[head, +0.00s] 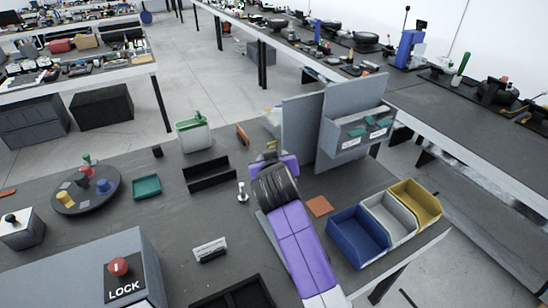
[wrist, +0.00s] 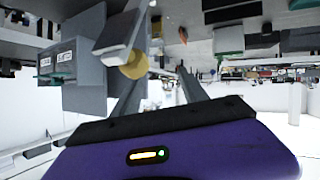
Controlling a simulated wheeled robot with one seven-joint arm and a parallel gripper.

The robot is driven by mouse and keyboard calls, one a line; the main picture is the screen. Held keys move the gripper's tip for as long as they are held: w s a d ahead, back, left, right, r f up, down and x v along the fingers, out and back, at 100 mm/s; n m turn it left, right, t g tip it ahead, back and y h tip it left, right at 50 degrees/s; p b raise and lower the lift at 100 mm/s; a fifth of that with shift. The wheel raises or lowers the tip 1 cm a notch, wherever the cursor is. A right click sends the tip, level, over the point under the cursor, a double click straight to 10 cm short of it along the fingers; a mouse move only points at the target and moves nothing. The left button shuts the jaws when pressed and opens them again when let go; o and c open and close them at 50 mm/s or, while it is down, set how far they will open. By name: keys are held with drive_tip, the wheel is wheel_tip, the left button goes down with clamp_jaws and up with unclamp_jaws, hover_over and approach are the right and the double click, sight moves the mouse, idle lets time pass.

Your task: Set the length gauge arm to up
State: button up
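What looks like the length gauge is a light grey bar (wrist: 122,32) with a round gold knob (wrist: 133,66) at its end, in the wrist view. That view appears upside down. In the head view, a grey and yellow piece (head: 273,118) beside the tall grey panel may be the same thing, partly hidden. My gripper (wrist: 160,80) is open, with a clear gap between its dark fingers. The knob lies near the left fingertip; I cannot tell whether they touch. In the head view my purple and black arm hides most of the gripper.
A grey panel stand (head: 303,128) with labelled pockets (head: 362,138) stands close beside my arm. Blue (head: 345,246), white (head: 378,226) and yellow bins (head: 424,198) are at the right. A black tray (head: 208,177) lies left of my gripper. A LOCK box (head: 150,262) is at the front left.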

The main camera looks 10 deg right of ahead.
drive_tip(key=r+p, duration=0.1)
drive_tip(key=s+r+p, duration=0.1)
drive_tip(key=s+a+r+p, duration=0.1)
drive_tip(key=shift+r, duration=0.2)
idle(0.8)
drive_tip(key=b+v, duration=0.1)
drive_tip(key=v, duration=0.6)
drive_tip(key=shift+s+r+b, duration=0.15)
drive_tip(key=shift+s+b, duration=0.15)
drive_tip(key=shift+s, duration=0.05)
